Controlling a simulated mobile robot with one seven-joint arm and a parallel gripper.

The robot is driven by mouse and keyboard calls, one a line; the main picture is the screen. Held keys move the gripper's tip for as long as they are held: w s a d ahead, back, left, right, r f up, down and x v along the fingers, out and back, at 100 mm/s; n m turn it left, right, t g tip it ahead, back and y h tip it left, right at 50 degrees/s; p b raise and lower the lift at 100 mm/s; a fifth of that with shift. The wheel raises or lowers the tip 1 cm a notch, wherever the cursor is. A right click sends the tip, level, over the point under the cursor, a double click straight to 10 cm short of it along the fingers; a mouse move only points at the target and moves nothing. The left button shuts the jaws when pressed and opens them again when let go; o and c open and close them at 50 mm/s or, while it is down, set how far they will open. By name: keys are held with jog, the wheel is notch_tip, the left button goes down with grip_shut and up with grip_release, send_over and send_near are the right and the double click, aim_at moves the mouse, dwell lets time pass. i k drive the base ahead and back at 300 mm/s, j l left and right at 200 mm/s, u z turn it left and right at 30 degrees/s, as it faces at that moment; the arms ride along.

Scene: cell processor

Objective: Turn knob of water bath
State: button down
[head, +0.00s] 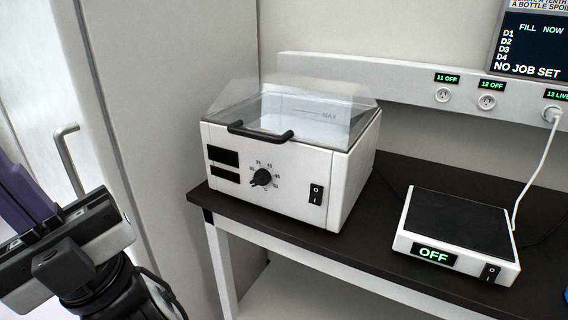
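The water bath (285,160) is a white box with a clear lid, standing on the dark bench top. Its black round knob (262,177) sits on the front panel inside a ring of printed numbers, with a pointer mark whose exact setting is too small to read. My gripper (70,245) is at the lower left, well apart from the knob and left of the bench. A purple part shows beside its dark body. Its fingertips are not clearly shown, so I cannot tell if it is open or holds anything.
A black handle (260,132) juts from the lid above the knob. A power switch (316,194) and two dark displays are on the panel. A flat device reading OFF (458,230) stands right on the bench (392,250). A tall cabinet (175,120) with a door handle is left.

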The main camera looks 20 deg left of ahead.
aim_at(262, 176)
jog(key=k+l+z, duration=0.1)
jog(key=l+z, duration=1.25)
jog(key=j, duration=0.1)
